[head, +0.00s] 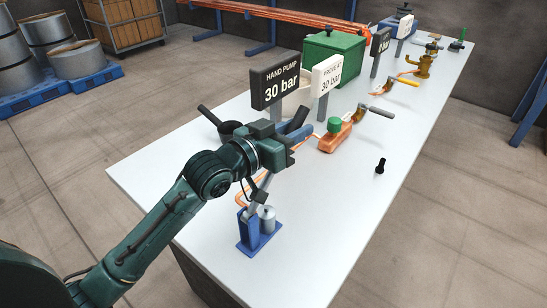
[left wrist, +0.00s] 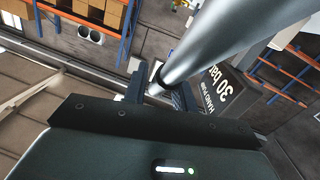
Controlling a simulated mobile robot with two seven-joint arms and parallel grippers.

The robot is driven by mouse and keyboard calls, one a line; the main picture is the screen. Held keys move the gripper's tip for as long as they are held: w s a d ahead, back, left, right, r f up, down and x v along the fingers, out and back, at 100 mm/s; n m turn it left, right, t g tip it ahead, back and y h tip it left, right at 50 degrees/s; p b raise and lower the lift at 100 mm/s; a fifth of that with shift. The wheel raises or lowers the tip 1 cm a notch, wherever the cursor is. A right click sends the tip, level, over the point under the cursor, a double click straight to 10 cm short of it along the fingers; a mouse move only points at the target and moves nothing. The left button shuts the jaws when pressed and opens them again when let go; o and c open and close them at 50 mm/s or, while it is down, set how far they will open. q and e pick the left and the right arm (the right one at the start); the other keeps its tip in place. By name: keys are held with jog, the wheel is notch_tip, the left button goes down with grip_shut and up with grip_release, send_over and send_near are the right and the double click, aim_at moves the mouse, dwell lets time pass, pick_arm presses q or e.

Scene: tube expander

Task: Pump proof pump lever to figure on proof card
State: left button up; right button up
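The proof pump has a blue base (head: 246,240) and a grey cylinder (head: 267,219), standing near the front edge of the white table. Its silver lever (left wrist: 215,45) crosses the left wrist view from the upper right and ends between my fingers. My left gripper (head: 290,139) is above and behind the pump, its fingers (left wrist: 160,88) closed around the lever's end. The gripper hides part of the lever in the head view. The white proof card (head: 326,76) reads 30 bar. The dark hand pump sign (head: 275,85) also reads 30 bar. My right gripper is not in view.
An orange block with a green knob (head: 335,134) sits right of my gripper. A small black piece (head: 380,166) lies on the table (head: 345,215). A green box (head: 333,55) and brass fittings (head: 427,63) stand farther back. The front right tabletop is clear.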

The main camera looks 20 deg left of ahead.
pick_arm(q)
jog(key=shift+o, duration=1.3)
jog(key=shift+p+v, duration=0.5)
jog(key=shift+v, duration=0.75)
jog(key=shift+p+v, duration=0.45)
jog(key=shift+v, duration=1.8)
